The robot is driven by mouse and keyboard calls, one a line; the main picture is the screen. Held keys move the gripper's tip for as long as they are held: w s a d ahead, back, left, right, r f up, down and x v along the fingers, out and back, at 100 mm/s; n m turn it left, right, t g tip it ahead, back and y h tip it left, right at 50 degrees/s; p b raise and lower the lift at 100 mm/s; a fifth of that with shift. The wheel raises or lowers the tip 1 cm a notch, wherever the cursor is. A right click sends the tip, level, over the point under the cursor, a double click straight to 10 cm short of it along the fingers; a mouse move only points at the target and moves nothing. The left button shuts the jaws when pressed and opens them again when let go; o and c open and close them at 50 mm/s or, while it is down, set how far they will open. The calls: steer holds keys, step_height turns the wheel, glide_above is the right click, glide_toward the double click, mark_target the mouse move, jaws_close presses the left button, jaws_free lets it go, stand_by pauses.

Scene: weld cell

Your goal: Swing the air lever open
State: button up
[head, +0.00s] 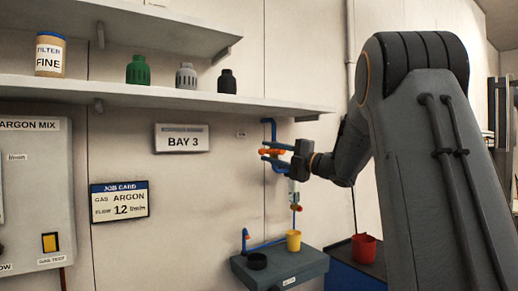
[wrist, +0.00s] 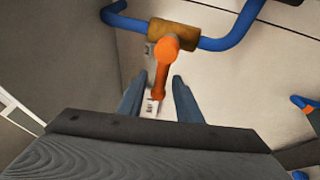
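The orange air lever (wrist: 163,70) shows in the wrist view, on a brass valve body (wrist: 187,36) in a blue pipe (wrist: 238,30). The lever runs from the valve down the picture, toward my gripper. My gripper (wrist: 160,78) is open, with one finger on each side of the lever and visible gaps to it. In the head view my gripper (head: 266,155) is at the blue pipe (head: 270,125) on the wall, with the orange lever (head: 274,152) at its fingers. The valve body is mostly hidden there.
A red cup (head: 364,248) is at the right. A shelf (head: 150,92) with several bottles runs above. The BAY 3 sign (head: 182,138) is left.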

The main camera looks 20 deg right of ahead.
steer(key=p+x, duration=0.1)
steer(key=x, duration=0.4)
jaws_close()
